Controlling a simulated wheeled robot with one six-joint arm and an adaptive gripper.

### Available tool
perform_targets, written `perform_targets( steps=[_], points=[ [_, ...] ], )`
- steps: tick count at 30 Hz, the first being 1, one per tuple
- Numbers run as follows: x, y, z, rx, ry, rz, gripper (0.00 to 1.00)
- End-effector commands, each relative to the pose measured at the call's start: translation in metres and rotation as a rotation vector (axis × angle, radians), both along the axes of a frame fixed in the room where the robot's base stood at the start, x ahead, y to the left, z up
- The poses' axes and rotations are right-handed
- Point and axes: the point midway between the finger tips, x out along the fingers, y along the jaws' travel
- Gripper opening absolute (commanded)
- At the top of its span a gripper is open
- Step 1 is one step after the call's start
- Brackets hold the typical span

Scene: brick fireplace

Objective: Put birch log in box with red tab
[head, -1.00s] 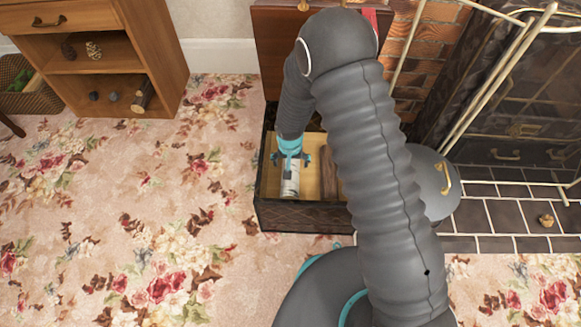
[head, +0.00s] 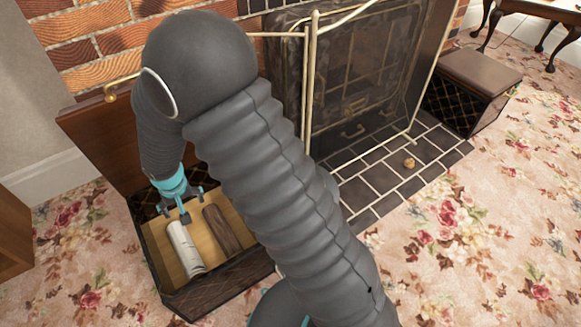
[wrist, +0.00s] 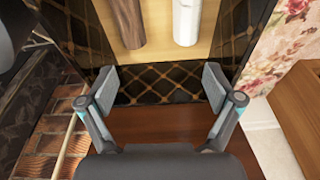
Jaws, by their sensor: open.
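The pale birch log (head: 186,248) lies inside the open box (head: 225,287), on its light wooden floor, beside a darker brown log (head: 222,230). My gripper (head: 182,212) is open and empty, at the lid end of the birch log. In the wrist view, the birch log (wrist: 186,22) and the brown log (wrist: 128,20) lie beyond my spread fingertips (wrist: 162,86), with nothing between them. The box's dark latticed wall (wrist: 150,80) shows just past the fingers. The box's raised lid (head: 105,150) stands behind; no red tab shows now, and my arm covers part of the lid.
A brass-framed fireplace screen (head: 311,85) stands right of the box on a dark tiled hearth (head: 380,172). A second box (head: 470,90) with a closed brown top is at the far right. Floral carpet (head: 480,240) on the right is clear.

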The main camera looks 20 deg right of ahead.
Motion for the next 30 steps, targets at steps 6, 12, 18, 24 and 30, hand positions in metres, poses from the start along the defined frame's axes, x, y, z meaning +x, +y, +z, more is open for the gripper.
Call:
perform_targets(
  steps=[6, 12, 18, 24, 30],
  points=[
    [-0.003, -0.060, 0.090, 0.018, -0.058, -0.045, 0.91],
    [-0.024, -0.113, 0.156, 0.028, -0.107, -0.079, 0.91],
    [-0.059, -0.163, 0.210, 0.033, -0.155, -0.113, 0.91],
    [-0.106, -0.205, 0.249, 0.034, -0.205, -0.142, 0.91],
    [-0.158, -0.237, 0.274, 0.030, -0.256, -0.167, 0.91]
  ],
)
